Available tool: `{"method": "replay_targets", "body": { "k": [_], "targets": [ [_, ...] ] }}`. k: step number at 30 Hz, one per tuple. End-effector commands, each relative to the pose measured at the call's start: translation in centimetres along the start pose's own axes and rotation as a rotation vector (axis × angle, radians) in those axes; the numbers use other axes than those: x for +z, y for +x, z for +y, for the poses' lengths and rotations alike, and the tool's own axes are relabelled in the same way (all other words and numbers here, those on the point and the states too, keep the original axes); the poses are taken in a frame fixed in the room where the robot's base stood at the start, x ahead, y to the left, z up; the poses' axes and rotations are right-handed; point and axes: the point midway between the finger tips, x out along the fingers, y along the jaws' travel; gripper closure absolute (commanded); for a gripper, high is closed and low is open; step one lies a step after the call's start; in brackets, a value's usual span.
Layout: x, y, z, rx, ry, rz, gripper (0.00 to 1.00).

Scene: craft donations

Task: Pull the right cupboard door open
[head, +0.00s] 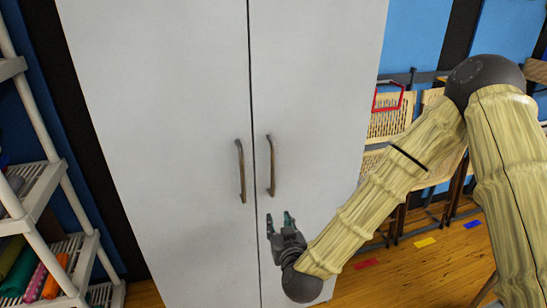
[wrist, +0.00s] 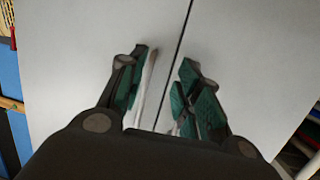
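The tall pale grey cupboard has two shut doors that meet at a dark vertical seam. The right door (head: 318,80) carries a dark, upright bar handle (head: 271,166) beside the seam. The left door (head: 160,90) has a matching handle (head: 240,171). My gripper (head: 280,219) is just below the right handle in the head view, its fingers apart. The wrist view shows the open fingers (wrist: 160,92) facing the doors, with the seam between them. A pale narrow strip (wrist: 146,85) lies beside the left finger there; I cannot tell whether it is the handle.
A white shelf rack (head: 38,190) with coloured rolls stands left of the cupboard. Folding chairs (head: 393,120) lean at the blue wall on the right. The wooden floor (head: 400,275) at right has red, yellow and blue marks.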

Motion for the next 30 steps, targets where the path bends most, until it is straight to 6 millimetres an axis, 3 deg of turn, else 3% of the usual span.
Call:
{"method": "replay_targets", "body": {
  "k": [1, 3, 7, 14, 30],
  "targets": [
    [-3.6, 0.3, -0.1, 0.018, -0.002, 0.062, 0.66],
    [-7.1, 0.5, -0.2, 0.044, -0.009, 0.131, 0.66],
    [-10.7, 0.6, -0.2, 0.073, -0.017, 0.202, 0.66],
    [-12.1, 1.9, 0.0, 0.085, -0.018, 0.223, 0.66],
    [-13.8, 9.6, 0.6, 0.083, -0.018, 0.221, 0.66]
  ]
}}
